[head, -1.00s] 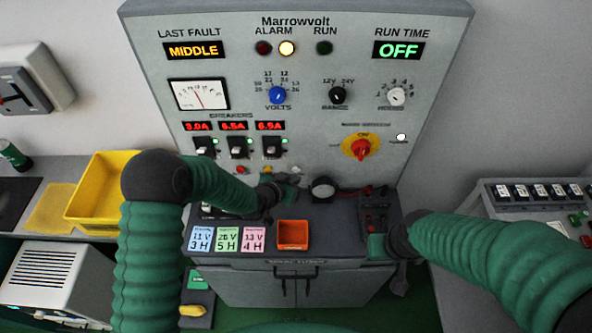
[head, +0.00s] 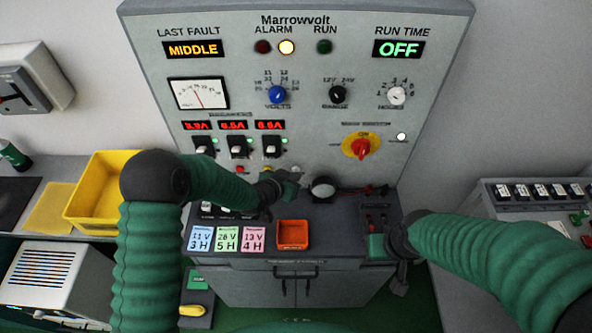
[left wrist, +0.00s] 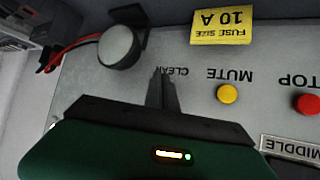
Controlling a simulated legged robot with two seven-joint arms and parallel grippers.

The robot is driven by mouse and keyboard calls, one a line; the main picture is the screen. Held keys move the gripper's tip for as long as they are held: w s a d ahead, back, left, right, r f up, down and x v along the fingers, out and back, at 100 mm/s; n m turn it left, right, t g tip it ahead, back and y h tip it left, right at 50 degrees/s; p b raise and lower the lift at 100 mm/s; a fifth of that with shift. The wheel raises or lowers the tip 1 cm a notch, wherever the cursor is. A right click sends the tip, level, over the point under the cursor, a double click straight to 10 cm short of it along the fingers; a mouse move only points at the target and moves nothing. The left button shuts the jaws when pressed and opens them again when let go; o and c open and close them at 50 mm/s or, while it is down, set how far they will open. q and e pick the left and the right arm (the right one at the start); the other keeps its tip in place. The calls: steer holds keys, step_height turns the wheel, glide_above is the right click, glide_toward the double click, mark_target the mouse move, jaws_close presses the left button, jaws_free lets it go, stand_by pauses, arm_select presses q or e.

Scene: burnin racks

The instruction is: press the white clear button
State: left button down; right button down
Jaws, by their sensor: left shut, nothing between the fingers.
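My left gripper (head: 293,178) is at the lower part of the cabinet's front panel, right of the red and yellow buttons. In the left wrist view its shut, empty fingers (left wrist: 163,76) reach to the CLEAR label (left wrist: 172,71), which appears upside down. The white clear button itself is not visible; the fingers cover the area beside its label. I cannot tell whether they touch it. The yellow MUTE button (left wrist: 228,94) and red STOP button (left wrist: 307,103) are beside the fingers. My right gripper (head: 376,246) is low at the cabinet's right side, its jaws unclear.
A round grey-white knob-like part (left wrist: 119,47) on a bracket is close to the left fingers. A yellow fuse label (left wrist: 222,24) is on the panel. An orange tray (head: 292,248) and coloured cards (head: 227,239) lie on the ledge below. A yellow bin (head: 88,205) stands left.

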arm_select(q)
steer(key=shift+w, duration=0.45)
stand_by(0.6)
steer(key=shift+s, duration=0.85)
steer(key=s, duration=0.5)
stand_by(0.9)
